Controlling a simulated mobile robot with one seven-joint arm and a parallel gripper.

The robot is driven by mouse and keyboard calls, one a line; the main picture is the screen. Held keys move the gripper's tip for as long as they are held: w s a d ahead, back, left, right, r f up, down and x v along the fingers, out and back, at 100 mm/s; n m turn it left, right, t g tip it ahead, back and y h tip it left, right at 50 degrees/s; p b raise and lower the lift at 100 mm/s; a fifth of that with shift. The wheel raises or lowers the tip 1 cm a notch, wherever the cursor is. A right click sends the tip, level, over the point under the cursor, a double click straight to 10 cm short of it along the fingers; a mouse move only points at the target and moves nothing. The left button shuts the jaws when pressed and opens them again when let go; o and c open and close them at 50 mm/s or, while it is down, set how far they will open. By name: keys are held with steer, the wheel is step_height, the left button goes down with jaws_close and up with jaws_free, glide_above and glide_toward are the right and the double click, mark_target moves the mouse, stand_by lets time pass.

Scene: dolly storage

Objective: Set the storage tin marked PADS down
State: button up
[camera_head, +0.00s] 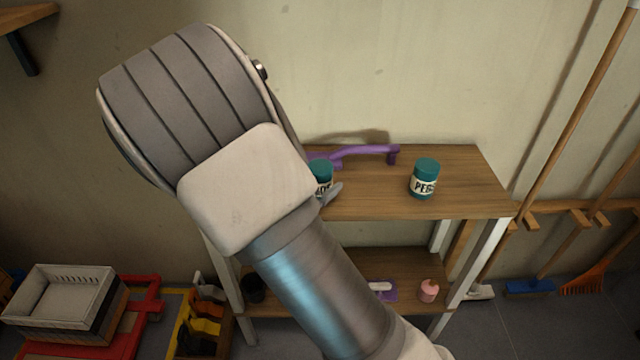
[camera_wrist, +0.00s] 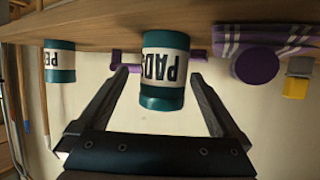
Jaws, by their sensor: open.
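The teal storage tin marked PADS (camera_wrist: 165,68) stands upright on the wooden top board of the shelf unit (camera_wrist: 110,30); the wrist view shows it upside down. In the head view the tin (camera_head: 321,170) is partly hidden by my arm. My gripper (camera_wrist: 158,76) is open, with one finger on each side of the tin and a visible gap between finger and tin. In the head view only a grey fingertip shows beside the tin.
A similar tin marked PEGS (camera_head: 424,180) stands to the right on the same board. A purple handled thing (camera_head: 365,152) lies behind. The wrist view also shows a striped cloth (camera_wrist: 262,38), a round purple thing (camera_wrist: 256,67) and a yellow-grey box (camera_wrist: 297,80).

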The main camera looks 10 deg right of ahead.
steer(key=shift+b+x, duration=1)
steer(key=shift+x, duration=1.7)
steer(key=shift+w+a+r, duration=0.1)
steer(key=shift+w+r, duration=0.1)
jaws_close()
step_height(320, 180, up, 5)
steer(key=p, duration=0.2)
steer(key=shift+f+p, duration=0.15)
steer(key=shift+p, duration=0.15)
steer(key=s+d+r+p, duration=0.2)
steer(key=s+d+r, duration=0.4)
steer(key=s, duration=0.3)
steer(key=shift+s+d+r, duration=0.15)
steer(key=shift+s+d, duration=0.05)
steer(key=shift+d, duration=0.15)
